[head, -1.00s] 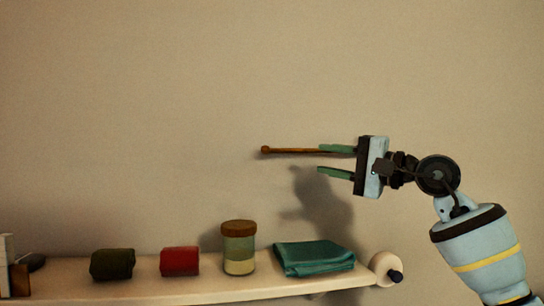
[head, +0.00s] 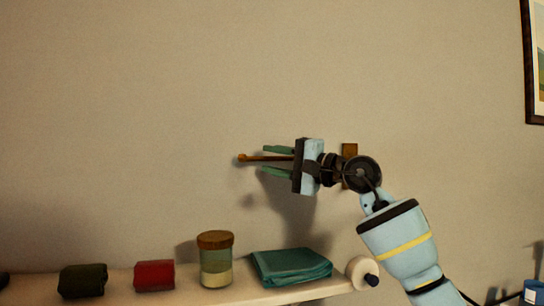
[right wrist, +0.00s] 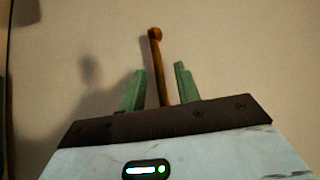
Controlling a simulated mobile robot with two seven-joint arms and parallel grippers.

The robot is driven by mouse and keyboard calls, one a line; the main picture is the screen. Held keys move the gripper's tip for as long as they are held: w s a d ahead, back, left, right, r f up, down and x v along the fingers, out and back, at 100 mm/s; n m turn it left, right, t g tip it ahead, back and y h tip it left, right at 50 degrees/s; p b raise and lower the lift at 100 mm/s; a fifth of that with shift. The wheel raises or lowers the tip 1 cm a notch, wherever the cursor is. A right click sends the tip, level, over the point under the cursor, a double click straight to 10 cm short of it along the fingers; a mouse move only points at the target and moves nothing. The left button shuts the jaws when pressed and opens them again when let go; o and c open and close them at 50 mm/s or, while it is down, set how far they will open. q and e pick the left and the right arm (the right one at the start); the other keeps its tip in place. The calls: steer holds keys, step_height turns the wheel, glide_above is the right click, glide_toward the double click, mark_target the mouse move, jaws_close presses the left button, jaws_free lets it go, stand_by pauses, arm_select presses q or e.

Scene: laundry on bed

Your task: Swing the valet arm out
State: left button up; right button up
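The valet arm (head: 254,158) is a thin wooden rod with a round knob at its left end, close against the wall. A brown block (head: 349,152) on the wall behind my right wrist looks like its mount; the rod between them is hidden by my gripper. My right gripper (head: 277,161) is open, with its green fingers above and below the rod. In the right wrist view the rod (right wrist: 159,75) runs between the two fingers, with gaps on both sides, and its knob lies beyond the fingertips. My left gripper is not in view.
Below is a shelf (head: 225,296) with a dark green roll (head: 83,280), a red roll (head: 154,275), a jar (head: 215,260) and a folded teal cloth (head: 290,266). A framed picture (head: 535,75) hangs at the right. The wall around the rod is clear.

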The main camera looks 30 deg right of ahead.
steer(key=shift+w+a, duration=0.25)
steer(key=shift+w, duration=0.2)
steer(key=shift+c, duration=0.2)
jaws_close()
steer(key=shift+s, duration=0.2)
